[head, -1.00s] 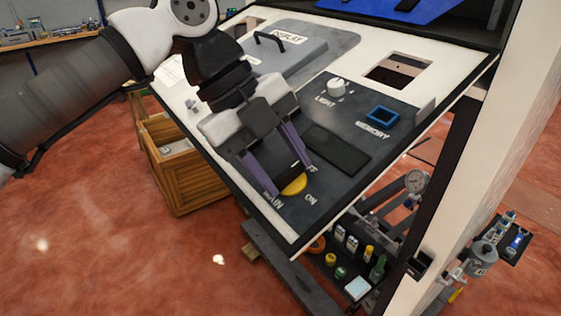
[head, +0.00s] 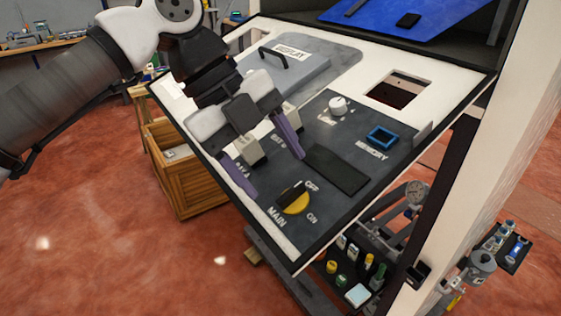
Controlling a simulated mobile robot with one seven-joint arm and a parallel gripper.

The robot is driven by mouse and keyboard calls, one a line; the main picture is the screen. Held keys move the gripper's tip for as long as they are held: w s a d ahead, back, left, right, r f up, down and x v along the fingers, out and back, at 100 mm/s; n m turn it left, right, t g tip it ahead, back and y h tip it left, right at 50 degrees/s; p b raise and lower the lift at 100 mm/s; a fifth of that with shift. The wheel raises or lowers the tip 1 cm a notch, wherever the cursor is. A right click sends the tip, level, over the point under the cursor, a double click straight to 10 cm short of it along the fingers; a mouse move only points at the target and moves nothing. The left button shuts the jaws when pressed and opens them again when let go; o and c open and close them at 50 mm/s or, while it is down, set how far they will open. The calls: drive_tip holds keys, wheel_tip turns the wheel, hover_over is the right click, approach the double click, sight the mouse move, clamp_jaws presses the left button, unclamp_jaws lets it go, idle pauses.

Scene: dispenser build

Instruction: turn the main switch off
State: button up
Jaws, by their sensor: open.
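The main switch (head: 297,203) is a yellow disc with a black bar handle, low on the dark panel (head: 330,215). Its labels read MAIN, OFF and ON. The bar slants from lower left to upper right, with its upper end near OFF and away from ON. My gripper (head: 275,173) is open and empty, its two purple fingers spread wide. It is above and to the upper left of the switch in the picture, apart from it. The whole switch is visible.
The panel also holds a white light knob (head: 338,105), a blue-framed memory slot (head: 382,137) and a black rectangle (head: 337,169). A display cover with a handle (head: 300,75) lies behind. A wooden crate (head: 190,185) stands at left; a white post (head: 480,160) is at right.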

drive_tip(key=p+v, duration=0.5)
drive_tip(key=v, duration=0.4)
drive_tip(key=shift+r+p, duration=0.2)
drive_tip(key=shift+p, duration=0.1)
drive_tip(key=shift+w, duration=0.1)
